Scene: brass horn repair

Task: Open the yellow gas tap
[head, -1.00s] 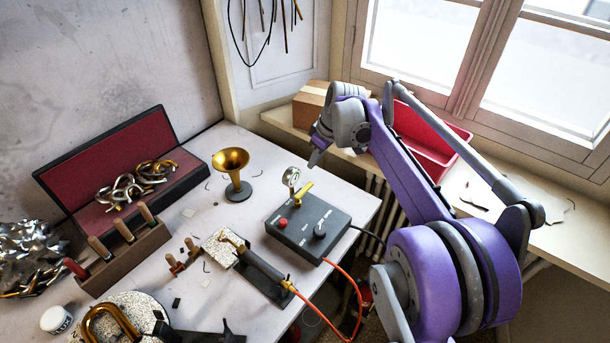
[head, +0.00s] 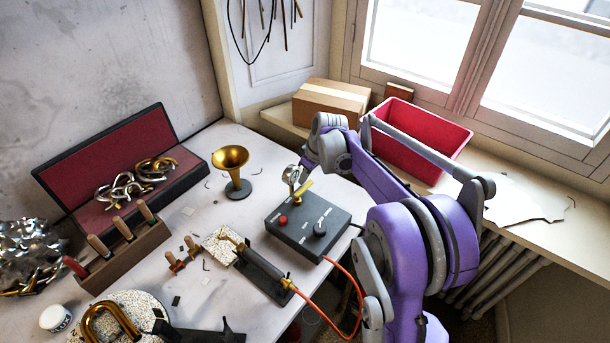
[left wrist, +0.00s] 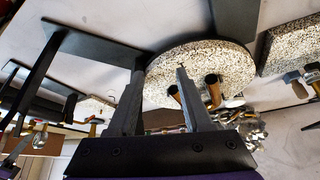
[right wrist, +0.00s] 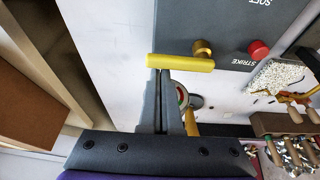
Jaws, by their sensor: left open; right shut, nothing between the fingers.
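The yellow gas tap (head: 304,190) is a small bar handle on the back of the dark control box (head: 306,228), beside the round gauge (head: 292,174). In the right wrist view the yellow tap handle (right wrist: 180,62) lies crosswise just beyond my right fingertips (right wrist: 164,72). The fingers are shut and empty; I cannot tell whether they touch the handle. In the head view my right gripper (head: 305,178) is at the gauge and tap, partly hidden by its own wrist. My left gripper (left wrist: 158,70) is open and empty, above the speckled round pad (left wrist: 215,62).
A torch (head: 262,272) with an orange hose lies in front. A cardboard box (head: 330,103) and red bin (head: 420,135) sit on the sill.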

